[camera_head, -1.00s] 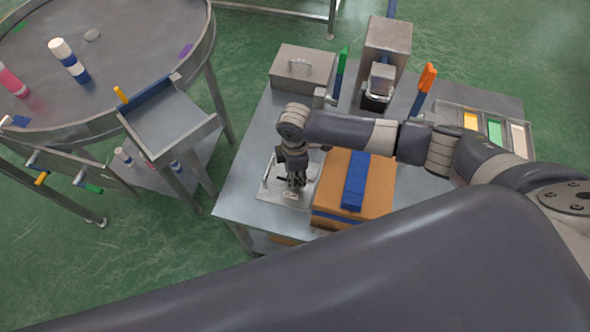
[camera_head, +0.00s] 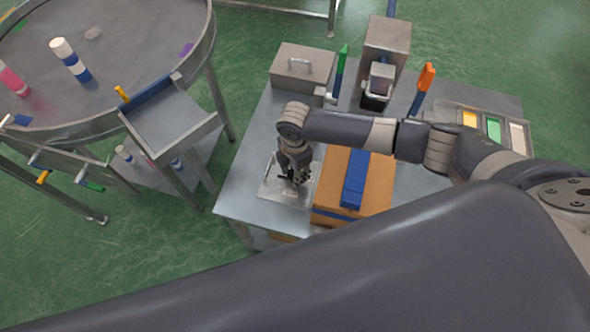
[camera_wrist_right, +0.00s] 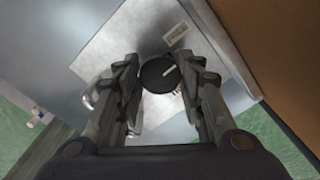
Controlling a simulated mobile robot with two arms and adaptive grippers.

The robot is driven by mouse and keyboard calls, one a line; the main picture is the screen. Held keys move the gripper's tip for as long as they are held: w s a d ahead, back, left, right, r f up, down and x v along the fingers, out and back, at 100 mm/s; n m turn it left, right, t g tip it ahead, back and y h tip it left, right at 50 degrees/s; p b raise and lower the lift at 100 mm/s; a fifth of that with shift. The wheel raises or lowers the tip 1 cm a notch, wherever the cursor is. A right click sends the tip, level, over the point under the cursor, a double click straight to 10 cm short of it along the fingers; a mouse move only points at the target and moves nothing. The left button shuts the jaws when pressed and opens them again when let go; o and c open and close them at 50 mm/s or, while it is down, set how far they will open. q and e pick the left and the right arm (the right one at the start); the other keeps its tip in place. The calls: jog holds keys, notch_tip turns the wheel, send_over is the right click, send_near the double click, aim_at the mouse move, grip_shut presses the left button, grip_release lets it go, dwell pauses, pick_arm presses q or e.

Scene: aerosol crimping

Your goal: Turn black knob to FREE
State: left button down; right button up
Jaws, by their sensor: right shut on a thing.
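The black knob (camera_wrist_right: 159,75) shows in the right wrist view as a round disc with a light pointer line. It sits on a light metal plate (camera_wrist_right: 120,45), with a small label (camera_wrist_right: 178,34) beside it. My right gripper (camera_wrist_right: 162,82) has its fingers on either side of the knob and is shut on it. In the head view my right gripper (camera_head: 297,178) is over the metal plate (camera_head: 272,187) at the table's left side and hides the knob. The label's lettering is too small to read. My left gripper is not in view.
A brown box with a blue strip (camera_head: 355,180) stands right of the gripper. A metal box with a handle (camera_head: 302,66), a crimping machine (camera_head: 387,50), and green (camera_head: 342,60) and orange (camera_head: 427,76) levers stand behind. A round table (camera_head: 120,50) is at left.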

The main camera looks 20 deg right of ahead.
jog(key=o, duration=1.1)
jog(key=shift+c, duration=0.2)
notch_tip(320, 180, up, 12)
dwell(0.3)
